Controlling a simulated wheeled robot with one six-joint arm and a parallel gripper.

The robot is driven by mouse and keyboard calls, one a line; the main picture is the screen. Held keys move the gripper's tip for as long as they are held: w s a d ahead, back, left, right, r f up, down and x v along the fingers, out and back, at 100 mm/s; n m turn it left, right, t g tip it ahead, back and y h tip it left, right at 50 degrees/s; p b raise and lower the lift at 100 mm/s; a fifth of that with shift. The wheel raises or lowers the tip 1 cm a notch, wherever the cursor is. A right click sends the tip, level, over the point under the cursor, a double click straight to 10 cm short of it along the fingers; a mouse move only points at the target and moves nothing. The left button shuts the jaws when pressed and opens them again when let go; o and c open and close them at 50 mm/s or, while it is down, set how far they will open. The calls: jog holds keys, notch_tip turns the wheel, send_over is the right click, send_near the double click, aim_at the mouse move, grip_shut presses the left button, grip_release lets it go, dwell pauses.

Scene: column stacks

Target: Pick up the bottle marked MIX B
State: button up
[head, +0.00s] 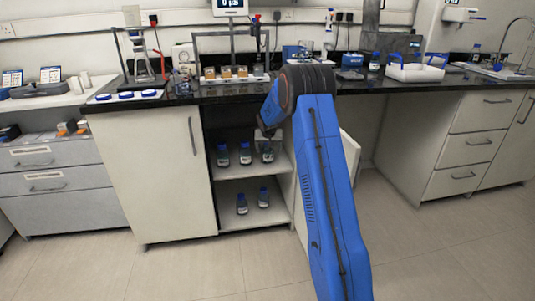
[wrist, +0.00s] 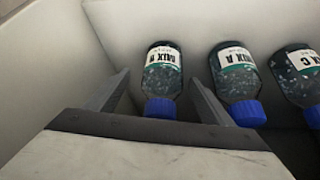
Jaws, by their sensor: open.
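In the wrist view, a clear bottle (wrist: 163,78) with a blue cap is seen upside down between my open fingers. Its label starts with MIX; the last letter is hard to read, perhaps B. My gripper (wrist: 159,80) has one finger on each side of its cap and lower picture part, with gaps visible. Beside it are bottles marked MIX A (wrist: 236,82) and MIX C (wrist: 300,75). In the head view my gripper (head: 267,133) reaches into the open cupboard just above the rightmost upper-shelf bottle (head: 267,154), partly covering it.
Two more bottles (head: 242,204) stand on the lower shelf (head: 225,222). The cupboard's side wall (wrist: 45,75) is close to my left finger in the wrist view. An open door (head: 350,152) stands right of my arm. The counter (head: 150,101) above holds lab equipment.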

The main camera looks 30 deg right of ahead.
aim_at(267, 152)
jog(key=x, duration=0.4)
jog(key=shift+w+a+f, duration=0.15)
jog(key=shift+w+f, duration=0.05)
jog(key=shift+f, duration=0.2)
jog(key=shift+r, duration=0.1)
jog(key=c, duration=1.5)
jog(key=shift+o, duration=0.2)
